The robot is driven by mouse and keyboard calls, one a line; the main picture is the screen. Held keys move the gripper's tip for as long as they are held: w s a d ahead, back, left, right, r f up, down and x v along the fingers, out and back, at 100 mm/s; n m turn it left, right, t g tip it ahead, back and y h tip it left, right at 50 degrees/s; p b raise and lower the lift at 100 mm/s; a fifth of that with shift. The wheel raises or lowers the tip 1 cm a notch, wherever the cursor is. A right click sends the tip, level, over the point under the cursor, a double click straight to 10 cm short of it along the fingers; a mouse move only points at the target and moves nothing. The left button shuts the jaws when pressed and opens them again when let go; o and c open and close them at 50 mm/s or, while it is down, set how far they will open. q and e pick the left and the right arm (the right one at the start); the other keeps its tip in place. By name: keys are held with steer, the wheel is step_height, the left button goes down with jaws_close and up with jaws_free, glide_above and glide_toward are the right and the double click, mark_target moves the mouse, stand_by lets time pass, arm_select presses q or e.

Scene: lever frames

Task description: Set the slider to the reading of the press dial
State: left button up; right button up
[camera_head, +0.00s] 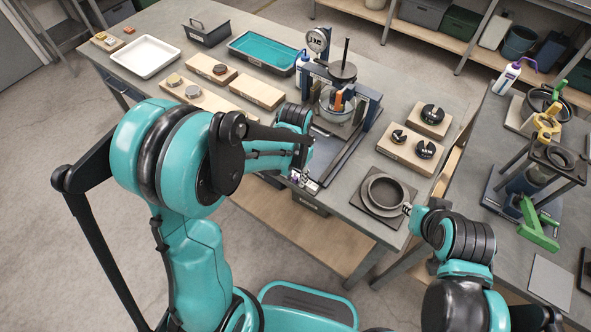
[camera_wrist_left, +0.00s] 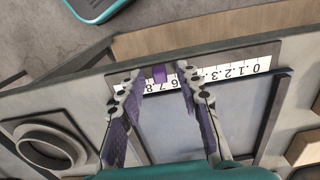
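The press (camera_head: 340,90) stands on the main table, with its round dial (camera_head: 318,40) on top; the dial face is too small to read. In the left wrist view a white number scale (camera_wrist_left: 225,73) runs along the table's front edge, 0 at the right and 8 towards the left. The purple slider (camera_wrist_left: 159,74) sits on it near 6 to 7. My left gripper (camera_wrist_left: 156,84) is open, one finger on each side of the slider, with gaps showing. It also shows at the table edge in the head view (camera_head: 304,181). My right gripper (camera_head: 408,209) is small beside the table's right corner.
A dark ring on a plate (camera_head: 386,190) lies near the front right corner. A wooden block with black weights (camera_head: 409,148) lies behind it. A white tray (camera_head: 146,56) and a teal tray (camera_head: 262,51) are at the back left. A second table (camera_head: 545,270) stands right.

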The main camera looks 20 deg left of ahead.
mark_target(295, 178)
arm_select(q)
step_height(295, 178, up, 12)
steer(key=shift+f, duration=0.15)
stand_by(0.6)
steer(key=s+a+r+n+t, duration=0.1)
steer(key=s+a+n+t, duration=0.1)
steer(key=s, duration=0.3)
steer(key=s+a+r+n+t, duration=0.1)
steer(key=s+a+n+t, duration=0.1)
steer(key=s+t, duration=0.3)
steer(key=shift+s+a+r+b, duration=0.2)
steer(key=shift+s+a+b, duration=0.05)
steer(key=shift+s+b, duration=0.05)
steer(key=shift+f, duration=0.1)
stand_by(0.7)
